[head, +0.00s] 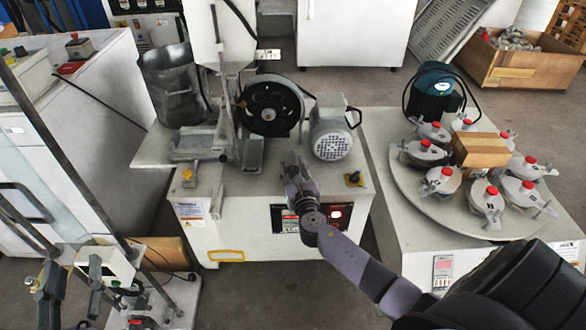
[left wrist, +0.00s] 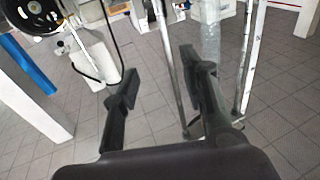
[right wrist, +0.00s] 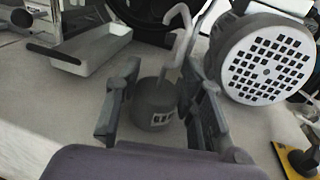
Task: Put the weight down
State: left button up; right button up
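The weight (right wrist: 155,104) is a dark grey cylinder with a white label and a pale bent hook on top. In the right wrist view it appears to stand upright on the light machine top. My right gripper (right wrist: 160,105) is open, with one finger on each side of the weight and visible gaps. In the head view my right gripper (head: 298,180) is at the front of the machine top; the weight cannot be made out there. My left gripper (left wrist: 165,85) is open in the left wrist view, with nothing held and thin upright poles beyond its fingers.
A round-faced motor (right wrist: 268,62) stands right of the weight, and a metal tray (right wrist: 88,48) lies behind left. The machine top (head: 215,185) has a black wheel (head: 270,105). A turntable (head: 420,205) with several red-knobbed jars stands right.

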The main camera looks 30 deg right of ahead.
jog(key=o, duration=0.4)
jog(key=shift+r, duration=0.1)
jog(key=shift+s, duration=0.15)
jog(key=s+a+r+m+g+y+p, duration=0.1)
jog(key=s+a+m, duration=0.3)
jog(key=s+m, duration=0.25)
jog(key=s+a+r+m+g+p, duration=0.1)
jog(key=s+a+m, duration=0.35)
jog(key=s, duration=0.25)
pick_arm(q)
notch_tip(320, 180, down, 9)
jog(key=s+a+g+y, duration=0.1)
jog(key=s+a+g, duration=0.1)
jog(key=g, duration=0.3)
jog(key=shift+s+f+g+y, duration=0.2)
jog(key=shift+s+g+y, duration=0.1)
jog(key=shift+y, duration=0.1)
pick_arm(e)
jog(key=s+a+r+m+y, duration=0.3)
jog(key=a+m, duration=0.3)
jog(key=m, duration=0.3)
jog(key=s+a+r+m+g+y, duration=0.1)
jog(key=s+a+r+m+y, duration=0.2)
jog(key=a+m, duration=0.4)
jog(key=r+m+y, duration=0.1)
jog(key=m, duration=0.1)
jog(key=shift+s+m+y, duration=0.3)
jog(key=shift+s+y, duration=0.05)
jog(key=shift+y, duration=0.05)
jog(key=shift+a+r, duration=0.1)
